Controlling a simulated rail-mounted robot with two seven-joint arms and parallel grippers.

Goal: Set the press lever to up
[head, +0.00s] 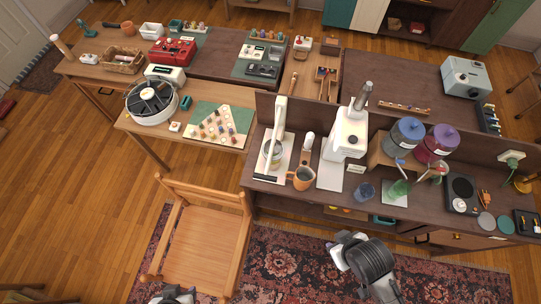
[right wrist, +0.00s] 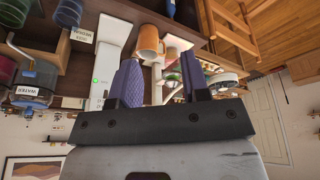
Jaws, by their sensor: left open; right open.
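A white upright stand (head: 280,112), which looks like the press, stands at the left end of the dark bench, with a can (head: 273,152) at its foot. A dark bar (head: 265,178) sits low at its front and may be the lever's grip; its angle is hard to tell. My left gripper (head: 172,295) is cut by the bottom edge, beside the chair and apart from the bench. My right gripper (right wrist: 158,85) is open and empty in the right wrist view, which is upside down. An orange mug (right wrist: 149,42) shows beyond its fingers. My right arm (head: 368,265) is over the rug.
An orange mug (head: 302,180) and a white machine (head: 347,132) stand right of the press. Lidded jars (head: 404,138) and a glass (head: 364,191) are farther right. A wooden chair (head: 205,238) stands at the bench's left front. Rug (head: 275,265) lies before the bench.

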